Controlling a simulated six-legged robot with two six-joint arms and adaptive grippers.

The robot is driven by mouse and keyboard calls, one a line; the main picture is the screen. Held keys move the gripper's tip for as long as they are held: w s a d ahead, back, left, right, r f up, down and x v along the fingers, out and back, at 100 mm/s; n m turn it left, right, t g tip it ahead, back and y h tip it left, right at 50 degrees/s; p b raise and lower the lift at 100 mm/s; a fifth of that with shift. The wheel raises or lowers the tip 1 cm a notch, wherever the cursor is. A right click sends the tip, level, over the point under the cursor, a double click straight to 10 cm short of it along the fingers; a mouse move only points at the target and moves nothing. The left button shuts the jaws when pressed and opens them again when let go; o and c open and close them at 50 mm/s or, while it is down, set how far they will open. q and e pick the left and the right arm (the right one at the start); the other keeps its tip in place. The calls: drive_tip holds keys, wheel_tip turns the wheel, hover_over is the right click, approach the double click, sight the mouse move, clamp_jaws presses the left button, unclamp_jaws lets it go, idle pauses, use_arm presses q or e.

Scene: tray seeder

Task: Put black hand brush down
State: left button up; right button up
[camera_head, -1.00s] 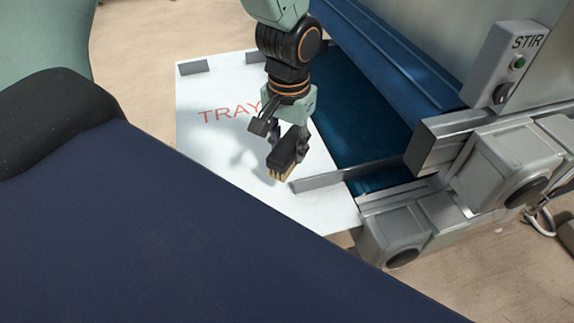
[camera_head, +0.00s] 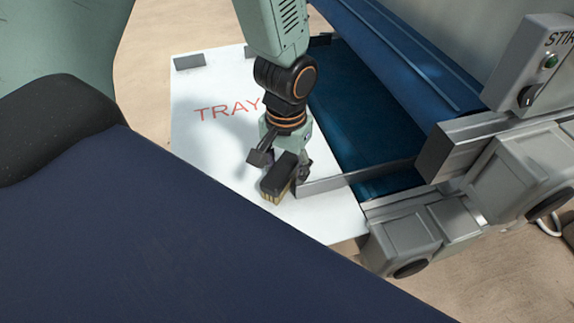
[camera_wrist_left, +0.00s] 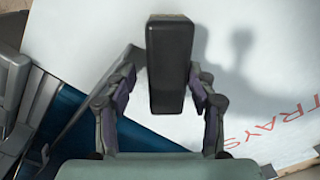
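The black hand brush (camera_head: 279,178) has a dark block-like back and pale bristles pointing down. It is at the near part of the white board marked TRAY (camera_head: 200,85), by the grey rail; I cannot tell for sure that the bristles touch. My left gripper (camera_head: 281,165) is above it, with one finger on each side. In the left wrist view, the brush (camera_wrist_left: 170,65) lies between the fingers (camera_wrist_left: 162,70), off-centre. A gap shows at the left finger, and the right finger is close to its side. The fingers look open. My right gripper is out of view.
A grey rail (camera_head: 340,180) runs beside the brush, with the blue bed (camera_head: 350,120) of the machine beyond it. Grey machine blocks (camera_head: 405,240) and the STIR box (camera_head: 530,70) stand at the right. The board is clear at its left.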

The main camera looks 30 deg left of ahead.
sight(285, 167)
use_arm(q)
drive_tip(key=shift+s+a+f, duration=0.15)
drive_tip(key=shift+a, duration=0.6)
drive_tip(key=r, duration=0.2)
drive_tip(key=d+r+p, duration=0.1)
drive_tip(key=r, duration=0.1)
drive_tip(key=shift+w+d, duration=0.1)
drive_tip(key=shift+w, duration=0.15)
wheel_tip(285, 167, up, 8)
drive_tip(key=p, duration=0.2)
drive_tip(key=shift+s+a, duration=0.2)
drive_tip(key=shift+a, duration=0.2)
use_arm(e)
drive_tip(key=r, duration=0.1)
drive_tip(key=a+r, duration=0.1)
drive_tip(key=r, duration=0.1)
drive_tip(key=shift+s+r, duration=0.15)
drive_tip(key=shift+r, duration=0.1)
use_arm(q)
drive_tip(key=shift+d+r, duration=0.1)
drive_tip(key=shift+d, duration=0.1)
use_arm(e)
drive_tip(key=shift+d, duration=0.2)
use_arm(q)
drive_tip(key=shift+w+r, duration=0.1)
